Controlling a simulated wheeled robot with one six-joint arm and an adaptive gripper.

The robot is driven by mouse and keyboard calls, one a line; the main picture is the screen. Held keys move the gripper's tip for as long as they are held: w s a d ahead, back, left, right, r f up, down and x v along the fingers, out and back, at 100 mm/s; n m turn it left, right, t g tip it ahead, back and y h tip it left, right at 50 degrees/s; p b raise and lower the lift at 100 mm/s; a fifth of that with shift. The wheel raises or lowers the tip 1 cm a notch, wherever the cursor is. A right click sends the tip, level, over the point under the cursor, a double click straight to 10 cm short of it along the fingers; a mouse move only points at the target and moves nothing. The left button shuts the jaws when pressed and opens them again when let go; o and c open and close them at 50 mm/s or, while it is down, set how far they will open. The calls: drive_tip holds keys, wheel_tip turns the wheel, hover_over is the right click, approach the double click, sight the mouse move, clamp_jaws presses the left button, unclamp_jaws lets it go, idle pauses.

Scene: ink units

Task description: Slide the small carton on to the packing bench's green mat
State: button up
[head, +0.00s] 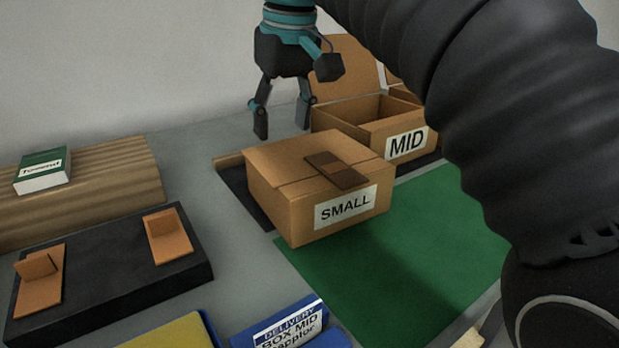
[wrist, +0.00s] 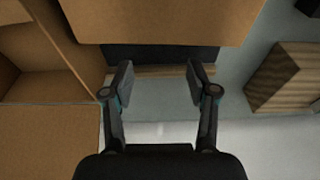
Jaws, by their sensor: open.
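The small carton (head: 318,184) is a closed brown box with a "SMALL" label and a dark brown piece (head: 336,169) on its top. It sits partly on a dark mat (head: 244,190), and its front corner overhangs or rests on the edge of the green mat (head: 398,252). My gripper (head: 283,118) is open and empty, pointing down behind the carton. In the wrist view my gripper's fingers (wrist: 159,84) are spread, with the carton's edge (wrist: 165,20) beyond the fingertips. I cannot tell whether they touch it.
An open carton labelled "MID" (head: 371,133) stands close behind on the right. A wooden block (head: 90,188) with a green-and-white box (head: 43,171) is at the left. A black tray with brown brackets (head: 110,284) and a blue delivery sign (head: 283,328) are in front. The green mat's right part is clear.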

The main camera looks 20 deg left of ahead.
drive_tip(key=shift+f, duration=0.1)
drive_tip(key=shift+f+b, duration=1)
drive_tip(key=shift+f, duration=0.6)
drive_tip(key=shift+s+d, duration=0.1)
drive_tip(key=shift+d, duration=0.05)
